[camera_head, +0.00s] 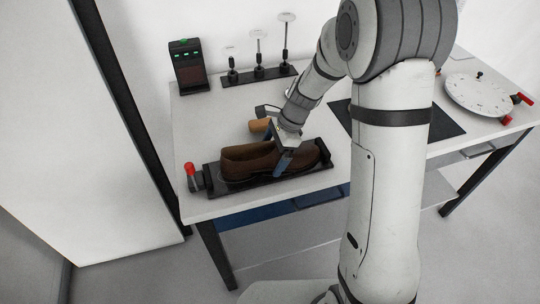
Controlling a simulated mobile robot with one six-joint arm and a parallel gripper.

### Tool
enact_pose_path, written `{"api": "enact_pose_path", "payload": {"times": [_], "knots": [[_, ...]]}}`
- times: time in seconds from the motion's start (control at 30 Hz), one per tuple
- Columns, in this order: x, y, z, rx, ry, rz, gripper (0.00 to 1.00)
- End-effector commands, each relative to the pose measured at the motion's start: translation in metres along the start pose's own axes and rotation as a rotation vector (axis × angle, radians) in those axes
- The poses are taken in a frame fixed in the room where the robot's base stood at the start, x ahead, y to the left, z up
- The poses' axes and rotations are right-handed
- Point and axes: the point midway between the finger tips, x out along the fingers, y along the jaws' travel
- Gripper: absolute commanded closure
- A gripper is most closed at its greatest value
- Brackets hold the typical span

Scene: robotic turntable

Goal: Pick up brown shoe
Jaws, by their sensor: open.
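The brown shoe (247,158) lies in a black tray-like fixture (236,186) near the front left edge of the white table, in the head view. Its opening is toward the left and its toe toward the right. My gripper (284,163) points down at the middle of the shoe, with a blue finger in front of the shoe's near side. The far finger is hidden, and I cannot tell whether the fingers touch the shoe. The gripper is open.
A tan cylindrical object (260,125) lies behind the shoe. A black device with green lights (188,66) and a stand with several upright rods (259,73) are at the back. A red-capped part (191,176) stands left of the fixture. A round white turntable (480,95) is at right.

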Motion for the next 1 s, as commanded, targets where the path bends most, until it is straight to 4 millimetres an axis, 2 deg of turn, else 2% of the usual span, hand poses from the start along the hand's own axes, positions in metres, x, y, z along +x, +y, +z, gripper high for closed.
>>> {"api": "enact_pose_path", "payload": {"times": [0.1,0.33,1.0], "knots": [[0.0077,0.0005,0.0,0.0,0.001,0.002,0.0],[0.0081,0.0004,-0.0004,0.0,0.001,0.0,0.02],[0.0072,0.0002,-0.0008,0.001,0.001,-0.001,0.55]]}}
